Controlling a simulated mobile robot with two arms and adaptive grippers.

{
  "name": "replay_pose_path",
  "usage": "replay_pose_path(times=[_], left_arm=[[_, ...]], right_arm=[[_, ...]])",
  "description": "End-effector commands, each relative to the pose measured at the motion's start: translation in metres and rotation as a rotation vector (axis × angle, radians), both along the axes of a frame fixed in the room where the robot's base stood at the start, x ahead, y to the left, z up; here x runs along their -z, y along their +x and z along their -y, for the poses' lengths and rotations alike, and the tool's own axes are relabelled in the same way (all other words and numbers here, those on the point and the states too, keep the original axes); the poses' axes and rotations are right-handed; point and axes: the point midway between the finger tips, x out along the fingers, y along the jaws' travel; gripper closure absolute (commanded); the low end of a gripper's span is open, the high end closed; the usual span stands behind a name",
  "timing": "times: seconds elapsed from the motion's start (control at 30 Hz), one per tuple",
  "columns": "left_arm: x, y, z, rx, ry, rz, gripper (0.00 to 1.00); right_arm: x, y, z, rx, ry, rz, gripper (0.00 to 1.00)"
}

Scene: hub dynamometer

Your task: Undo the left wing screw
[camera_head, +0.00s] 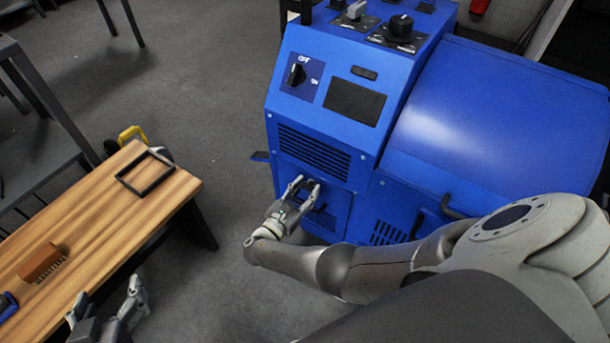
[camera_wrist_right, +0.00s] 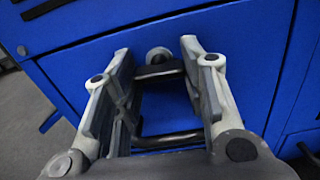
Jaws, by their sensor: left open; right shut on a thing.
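My right gripper (camera_head: 303,184) is at the front of the blue dynamometer cabinet (camera_head: 420,110), just below its upper vent. My left gripper (camera_head: 105,303) is open and empty, beside the wooden bench's front edge, far from the cabinet.
The wooden bench (camera_head: 95,225) at left holds a black frame (camera_head: 146,173), a brown brush (camera_head: 40,262) and a blue-handled item (camera_head: 7,305). A dark bar handle (camera_wrist_right: 167,140) lies below the screw. Grey floor (camera_head: 215,100) is free between bench and cabinet.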

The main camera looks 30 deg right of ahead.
Motion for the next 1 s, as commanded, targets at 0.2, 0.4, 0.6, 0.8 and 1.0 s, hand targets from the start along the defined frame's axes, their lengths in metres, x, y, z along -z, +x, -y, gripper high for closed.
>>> replay_pose_path(times=[0.2,0.4,0.6,0.8,1.0], left_arm=[[0.0055,-0.0042,-0.0021,-0.002,0.008,-0.035,0.29],[0.007,-0.0052,-0.0024,-0.003,0.01,-0.043,0.29],[0.0072,-0.0052,-0.0024,-0.003,0.011,-0.044,0.29],[0.0072,-0.0052,-0.0023,-0.004,0.01,-0.044,0.29],[0.0072,-0.0052,-0.0023,-0.004,0.01,-0.043,0.29]], right_arm=[[0.0007,-0.0003,-0.0005,-0.001,-0.018,-0.052,0.85],[0.0009,-0.0004,-0.0005,-0.001,-0.024,-0.066,0.85],[0.0009,-0.0004,-0.0005,-0.001,-0.024,-0.066,0.85],[0.0008,-0.0005,-0.0005,-0.001,-0.025,-0.065,0.47],[0.0005,-0.0003,-0.0003,0.0,-0.025,-0.062,0.39]])
